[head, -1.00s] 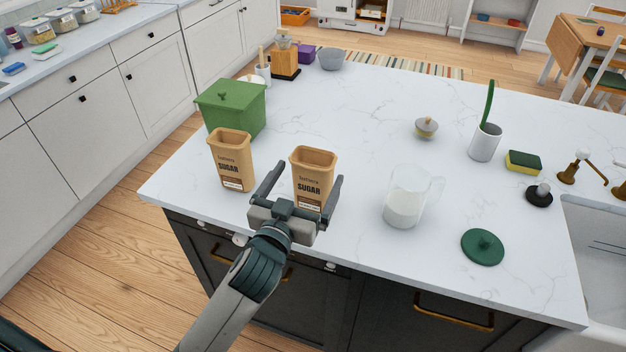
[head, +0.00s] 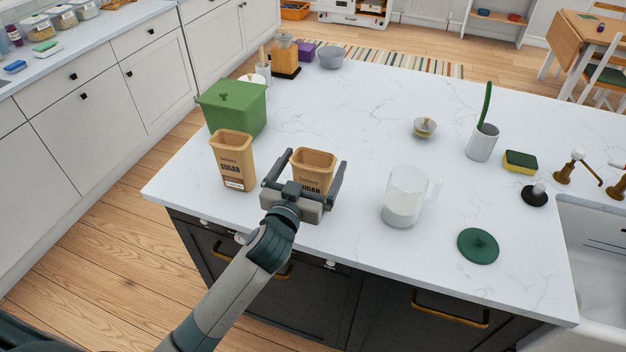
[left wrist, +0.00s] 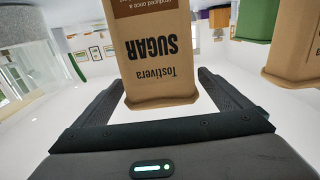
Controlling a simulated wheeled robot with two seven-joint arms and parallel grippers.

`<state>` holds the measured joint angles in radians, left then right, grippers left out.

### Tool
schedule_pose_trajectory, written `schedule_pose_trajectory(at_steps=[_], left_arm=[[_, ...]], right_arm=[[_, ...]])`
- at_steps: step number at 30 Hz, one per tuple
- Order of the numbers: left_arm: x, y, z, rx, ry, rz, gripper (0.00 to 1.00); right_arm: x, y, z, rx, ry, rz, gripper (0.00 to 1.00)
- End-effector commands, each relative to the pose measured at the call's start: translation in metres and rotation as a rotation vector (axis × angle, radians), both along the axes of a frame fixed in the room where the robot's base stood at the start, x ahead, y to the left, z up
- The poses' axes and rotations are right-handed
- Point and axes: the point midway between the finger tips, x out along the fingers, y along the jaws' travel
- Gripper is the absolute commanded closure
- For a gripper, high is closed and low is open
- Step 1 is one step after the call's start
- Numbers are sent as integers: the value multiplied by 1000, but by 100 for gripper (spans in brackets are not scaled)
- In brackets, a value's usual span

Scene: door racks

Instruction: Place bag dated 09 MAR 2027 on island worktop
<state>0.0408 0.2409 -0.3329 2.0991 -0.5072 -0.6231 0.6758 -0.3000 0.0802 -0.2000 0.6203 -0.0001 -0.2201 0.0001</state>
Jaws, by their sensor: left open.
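Two tan sugar bags stand upright on the white marble island worktop (head: 330,110). The left sugar bag (head: 236,170) has a label low on its front; its date is too small to read. The right sugar bag (head: 314,168) is between the spread fingers of my left gripper (head: 305,178), and its lower front is hidden by the gripper. In the left wrist view this bag (left wrist: 157,60) appears upside down between the open fingers (left wrist: 165,95), with gaps at both sides. The other bag (left wrist: 295,50) shows at the right edge there. My right gripper is not in view.
A green lidded box (head: 233,108) stands behind the left bag. The worktop's middle is clear.

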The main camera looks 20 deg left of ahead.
Motion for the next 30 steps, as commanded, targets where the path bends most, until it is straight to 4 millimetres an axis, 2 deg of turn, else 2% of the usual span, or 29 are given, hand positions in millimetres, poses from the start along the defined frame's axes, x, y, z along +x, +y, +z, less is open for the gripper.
schedule_pose_trajectory(at_steps=[3, 16, 17, 24, 30], left_arm=[[5, 0, 0, 1, 1, -1, 4], [5, 0, -1, 1, 0, 0, 4], [5, 0, -1, 1, 0, 0, 7], [5, 0, -1, 1, 0, 0, 63], [5, 0, 0, 1, 0, 0, 63]], right_arm=[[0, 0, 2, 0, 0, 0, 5], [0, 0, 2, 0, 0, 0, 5], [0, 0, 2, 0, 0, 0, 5], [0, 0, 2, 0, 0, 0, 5], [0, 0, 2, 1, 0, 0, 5]])
